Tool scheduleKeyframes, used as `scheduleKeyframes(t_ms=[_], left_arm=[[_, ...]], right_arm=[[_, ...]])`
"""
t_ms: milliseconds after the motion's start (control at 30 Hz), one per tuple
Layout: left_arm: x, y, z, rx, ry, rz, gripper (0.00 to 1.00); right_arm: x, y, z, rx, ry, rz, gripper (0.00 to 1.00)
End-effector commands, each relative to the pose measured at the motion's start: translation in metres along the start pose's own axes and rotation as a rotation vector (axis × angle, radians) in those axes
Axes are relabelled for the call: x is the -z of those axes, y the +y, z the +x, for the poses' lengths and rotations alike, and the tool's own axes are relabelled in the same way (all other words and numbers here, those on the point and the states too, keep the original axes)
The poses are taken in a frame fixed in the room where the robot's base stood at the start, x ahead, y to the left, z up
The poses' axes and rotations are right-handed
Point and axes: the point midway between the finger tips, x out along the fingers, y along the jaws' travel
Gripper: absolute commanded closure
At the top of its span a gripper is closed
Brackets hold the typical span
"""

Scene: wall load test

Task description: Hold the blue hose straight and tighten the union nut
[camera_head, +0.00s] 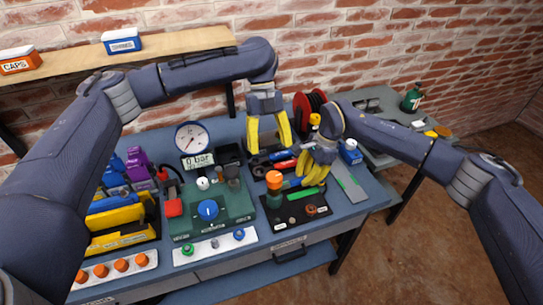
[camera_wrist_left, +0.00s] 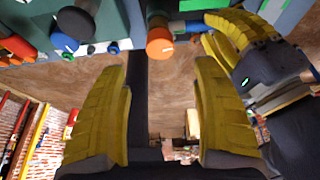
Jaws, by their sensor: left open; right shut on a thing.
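The blue hose (camera_head: 290,183) shows as a short stretch between an orange-capped fitting (camera_head: 274,180) and my right gripper (camera_head: 305,178) on the dark plate at the bench's front right. The orange fitting, which looks like the union nut, also shows in the left wrist view (camera_wrist_left: 160,42), with the blue hose (camera_wrist_left: 190,28) running right from it. My right gripper is shut on the hose; its fingers hide part of it. My left gripper (camera_head: 269,148) is open and empty, pointing down behind the fitting and apart from it.
A green test unit with a blue knob (camera_head: 208,209) and a pressure gauge (camera_head: 191,137) stand left of the fitting. A yellow toolbox (camera_head: 118,222) is further left. A red hose reel (camera_head: 309,107) stands behind my right gripper. A green strip (camera_head: 302,194) lies just in front of it.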

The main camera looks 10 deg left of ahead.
Motion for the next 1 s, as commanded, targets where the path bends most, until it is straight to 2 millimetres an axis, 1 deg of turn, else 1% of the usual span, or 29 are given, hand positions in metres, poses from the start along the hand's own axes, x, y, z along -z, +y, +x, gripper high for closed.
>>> scheduleKeyframes(t_ms=[100, 267, 533, 633, 733, 867, 933, 1000], left_arm=[[0.0, 0.0, -0.007, 0.0, 0.0, -0.001, 0.34], [0.0, 0.0, -0.01, 0.0, 0.001, 0.0, 0.34], [0.0, 0.0, -0.01, 0.0, 0.001, 0.0, 0.34], [-0.001, 0.002, -0.005, -0.004, 0.008, -0.004, 0.34], [-0.006, 0.012, 0.004, -0.003, 0.027, -0.02, 0.34], [-0.004, 0.033, 0.018, 0.009, 0.019, -0.008, 0.34], [-0.002, 0.042, 0.025, 0.026, -0.009, -0.046, 0.34], [0.0, 0.049, 0.029, 0.051, -0.043, -0.124, 0.34]], right_arm=[[0.001, 0.001, 0.001, -0.002, 0.001, 0.001, 1.0], [0.001, 0.001, 0.001, -0.002, 0.001, 0.001, 1.0], [0.001, 0.001, 0.001, -0.002, 0.001, 0.001, 1.0], [0.001, 0.001, 0.001, -0.002, 0.001, 0.001, 1.0], [0.001, 0.001, 0.001, -0.002, 0.001, 0.001, 1.0], [0.001, 0.001, 0.001, -0.002, 0.001, 0.001, 1.0], [0.001, 0.001, 0.001, -0.002, 0.001, 0.001, 1.0], [0.001, 0.001, 0.001, -0.002, 0.001, 0.001, 1.0]])
